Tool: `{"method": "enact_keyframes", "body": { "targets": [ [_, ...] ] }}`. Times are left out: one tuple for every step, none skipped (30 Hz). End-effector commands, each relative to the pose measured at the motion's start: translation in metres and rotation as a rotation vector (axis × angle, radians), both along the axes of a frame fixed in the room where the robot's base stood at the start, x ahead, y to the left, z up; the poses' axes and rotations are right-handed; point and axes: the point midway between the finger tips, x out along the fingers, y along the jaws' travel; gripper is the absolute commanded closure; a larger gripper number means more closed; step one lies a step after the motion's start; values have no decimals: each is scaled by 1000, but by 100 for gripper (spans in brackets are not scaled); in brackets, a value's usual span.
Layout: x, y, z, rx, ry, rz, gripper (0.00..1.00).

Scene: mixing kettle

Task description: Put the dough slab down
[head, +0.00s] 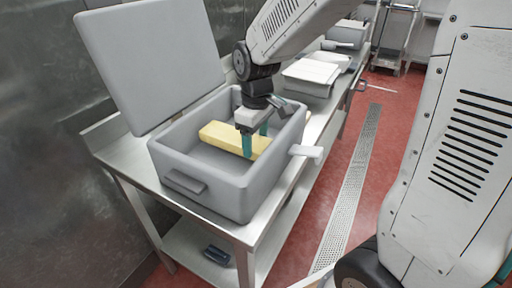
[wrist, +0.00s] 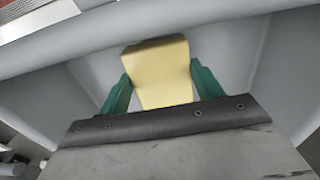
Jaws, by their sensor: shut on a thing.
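The dough slab (head: 222,136) is a pale yellow block inside the open grey kettle (head: 215,196). My gripper (head: 256,144) reaches down into the kettle from above, and its two teal fingers are shut on the slab's sides near its right end. In the wrist view the slab (wrist: 160,72) lies between the fingers (wrist: 155,90), with the grey inner walls around it. The slab is below the kettle's rim. I cannot tell whether its underside touches the kettle floor.
The kettle's lid (head: 152,60) stands open at the back left. The kettle sits on a steel table (head: 126,158) with a lower shelf holding a dark object (head: 216,255). Grey containers (head: 310,74) stand farther along. The red floor (head: 330,190) with a drain grate is clear.

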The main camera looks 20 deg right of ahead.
Motion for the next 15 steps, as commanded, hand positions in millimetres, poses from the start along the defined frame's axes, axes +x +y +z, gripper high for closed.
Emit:
{"method": "enact_keyframes", "body": {
  "targets": [
    [-1, 0, -9, -1, 4, 0, 79],
    [0, 0, -13, 0, 4, 0, 79],
    [0, 0, -19, 0, 4, 0, 79],
    [0, 0, -22, 0, 3, 0, 79],
    [0, 0, -25, 0, 3, 0, 79],
    [0, 0, -28, 0, 4, 0, 79],
    [0, 0, -29, 0, 2, 0, 79],
    [0, 0, -29, 0, 1, 0, 79],
    [0, 0, -29, 0, 0, 0, 79],
    [0, 0, -29, 0, 0, 0, 79],
    [0, 0, -29, 0, 0, 0, 79],
    [0, 0, -29, 0, 0, 0, 79],
    [0, 0, -29, 0, 0, 0, 79],
    [0, 0, -29, 0, 0, 0, 79],
    [0, 0, -29, 0, 0, 0, 79]
  ]
}}
